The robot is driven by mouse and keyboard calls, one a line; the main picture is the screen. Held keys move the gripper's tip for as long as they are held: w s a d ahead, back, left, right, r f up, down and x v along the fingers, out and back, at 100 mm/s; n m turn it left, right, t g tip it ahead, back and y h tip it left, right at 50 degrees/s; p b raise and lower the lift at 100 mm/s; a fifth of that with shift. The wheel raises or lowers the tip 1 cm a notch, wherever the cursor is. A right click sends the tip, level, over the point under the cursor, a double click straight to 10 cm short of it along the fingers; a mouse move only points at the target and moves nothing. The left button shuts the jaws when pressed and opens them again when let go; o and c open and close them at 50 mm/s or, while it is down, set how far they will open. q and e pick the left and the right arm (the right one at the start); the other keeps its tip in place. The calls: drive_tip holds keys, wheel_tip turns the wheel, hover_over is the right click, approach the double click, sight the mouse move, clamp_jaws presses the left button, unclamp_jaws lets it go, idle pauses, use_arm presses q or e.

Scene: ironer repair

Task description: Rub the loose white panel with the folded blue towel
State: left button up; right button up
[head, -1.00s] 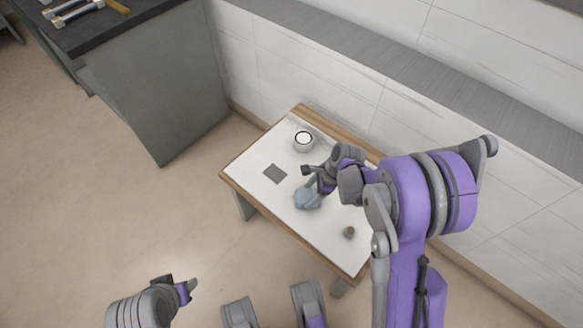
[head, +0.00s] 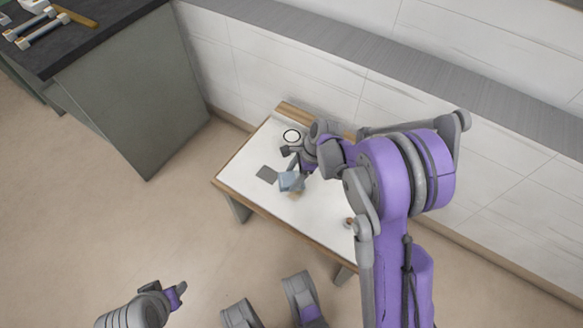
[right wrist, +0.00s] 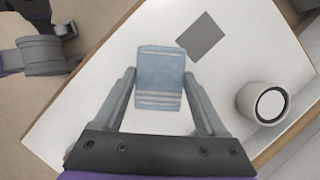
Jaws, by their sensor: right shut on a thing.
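The white panel (head: 313,220) lies flat on the top of a low wood-edged table; it fills much of the right wrist view (right wrist: 100,85). My right gripper (head: 293,172) is over the panel's middle, shut on the folded blue towel (head: 290,182). In the right wrist view the towel (right wrist: 160,68), with pale stripes near its lower end, sits between the two fingers. I cannot tell whether it touches the panel. A light brown patch (head: 296,195) shows beside the towel. My left gripper (head: 168,290) is low at the left, away from the table; its opening is unclear.
A grey square (head: 267,175) lies left of the towel. A white round container (head: 292,136) stands near the table's back. A small brown object (head: 349,222) is at the right, partly hidden by my arm. A dark-topped counter (head: 95,40) with tools stands at upper left.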

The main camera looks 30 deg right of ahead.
drive_tip(key=shift+r+p, duration=0.9)
drive_tip(key=shift+r, duration=1.05)
